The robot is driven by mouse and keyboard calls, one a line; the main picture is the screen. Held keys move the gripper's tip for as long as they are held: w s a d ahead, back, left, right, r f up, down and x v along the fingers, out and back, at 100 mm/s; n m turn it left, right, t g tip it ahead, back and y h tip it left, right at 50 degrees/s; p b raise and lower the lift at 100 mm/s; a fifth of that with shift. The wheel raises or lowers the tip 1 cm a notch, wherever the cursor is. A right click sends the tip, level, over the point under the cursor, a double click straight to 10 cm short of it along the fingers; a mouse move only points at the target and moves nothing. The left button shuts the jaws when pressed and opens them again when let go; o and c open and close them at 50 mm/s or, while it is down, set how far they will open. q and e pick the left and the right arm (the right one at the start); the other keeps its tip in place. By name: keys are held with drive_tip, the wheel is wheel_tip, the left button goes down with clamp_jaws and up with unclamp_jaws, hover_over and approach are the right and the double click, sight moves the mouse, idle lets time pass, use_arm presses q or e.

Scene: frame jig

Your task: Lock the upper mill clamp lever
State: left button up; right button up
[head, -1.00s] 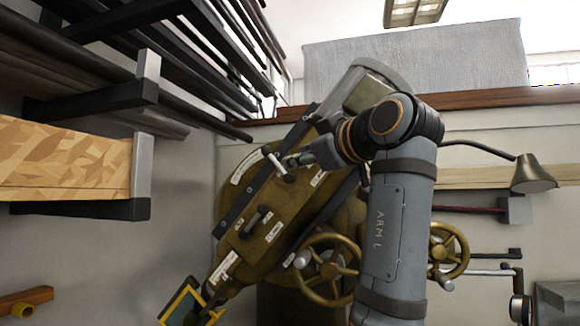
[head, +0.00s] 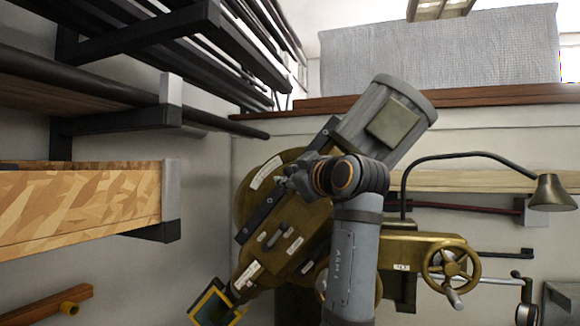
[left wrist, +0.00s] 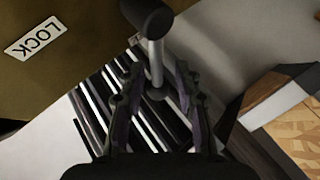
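The upper clamp lever (left wrist: 156,62) shows in the left wrist view as a thin grey rod with a black knob (left wrist: 148,18). My left gripper (left wrist: 152,82) is open, with one finger on each side of the rod. I cannot tell whether either finger touches it. A white LOCK label (left wrist: 36,37) is on the mill's olive face at upper left. In the head view my left gripper (head: 287,183) is at the upper part of the tilted mill head (head: 312,222) and hides most of that lever. A lower lever (head: 275,238) sits farther down the same face. My right gripper is out of view.
A brass handwheel (head: 450,268) stands right of my left arm, with a lamp (head: 552,192) farther right. A rack of dark bars (head: 150,38) and a wood-patterned beam (head: 85,205) fill the left side. A small yellow-framed screen (head: 212,305) hangs below the mill head.

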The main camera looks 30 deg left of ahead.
use_arm(q)
drive_tip(key=shift+w+d, duration=0.2)
drive_tip(key=shift+c, duration=0.3)
clamp_jaws()
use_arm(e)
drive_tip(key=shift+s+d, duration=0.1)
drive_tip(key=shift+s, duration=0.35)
use_arm(q)
drive_tip(key=d+m+t+y+b, duration=0.1)
drive_tip(key=b, duration=0.2)
drive_tip(key=d+m+t+y+b, duration=0.1)
drive_tip(key=m+b, duration=0.1)
drive_tip(key=b, duration=0.1)
drive_tip(key=shift+w+r+b, duration=0.1)
drive_tip(key=shift+w+b, duration=0.1)
drive_tip(key=shift+b, duration=0.1)
drive_tip(key=shift+d+r+m+t+y+b, duration=0.35)
drive_tip(key=shift+r+m+t, duration=0.3)
drive_tip(key=shift+m, duration=0.25)
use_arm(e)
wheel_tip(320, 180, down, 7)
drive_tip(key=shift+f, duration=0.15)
